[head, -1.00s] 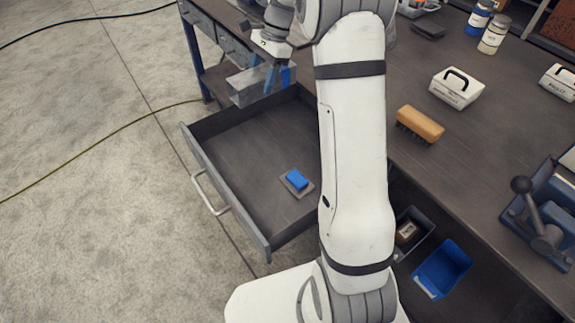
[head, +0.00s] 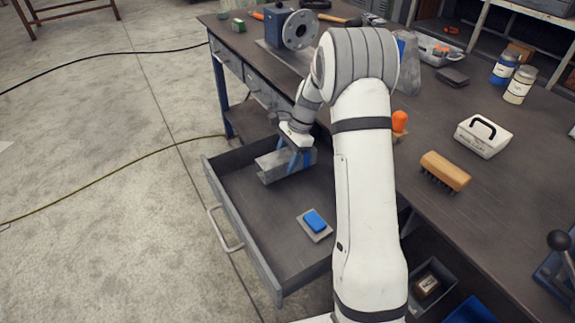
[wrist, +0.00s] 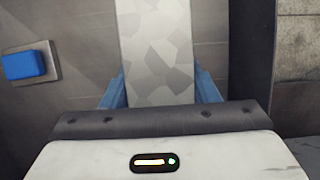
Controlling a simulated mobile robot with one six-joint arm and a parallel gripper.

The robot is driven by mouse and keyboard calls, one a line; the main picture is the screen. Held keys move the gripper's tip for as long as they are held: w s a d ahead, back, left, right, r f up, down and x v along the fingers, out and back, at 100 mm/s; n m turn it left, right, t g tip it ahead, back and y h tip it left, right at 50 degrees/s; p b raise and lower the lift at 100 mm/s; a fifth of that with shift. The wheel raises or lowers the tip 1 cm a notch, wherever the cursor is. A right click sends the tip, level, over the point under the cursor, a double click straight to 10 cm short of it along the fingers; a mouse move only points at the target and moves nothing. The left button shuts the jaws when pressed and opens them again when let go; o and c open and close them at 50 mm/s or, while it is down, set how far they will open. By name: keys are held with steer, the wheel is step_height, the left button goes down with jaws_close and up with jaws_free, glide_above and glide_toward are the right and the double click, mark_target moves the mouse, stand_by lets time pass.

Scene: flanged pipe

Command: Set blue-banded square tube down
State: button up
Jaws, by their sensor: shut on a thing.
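The square tube (head: 270,169) is a pale grey metal length at the far end of the open drawer (head: 250,250), within its walls in the head view. My gripper (head: 297,163) is shut on it from above, with blue fingers on its two sides. In the wrist view the tube (wrist: 155,40) runs straight away from my gripper (wrist: 160,90), between the blue fingertips. I cannot clearly tell its blue band from the blue fingers. Whether the tube touches the drawer floor or hangs just above it, I cannot tell.
A blue block (head: 315,220) on a grey plate (head: 325,236) lies in the drawer, apart from the tube. The drawer floor between them is bare. The workbench (head: 440,120) borders the drawer on the right, with a brush (head: 446,170) and a white caddy (head: 483,136) on it.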

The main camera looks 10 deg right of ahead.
steer(key=shift+f, duration=1.3)
steer(key=shift+f, duration=0.15)
steer(key=o, duration=1.4)
steer(key=shift+c, duration=0.2)
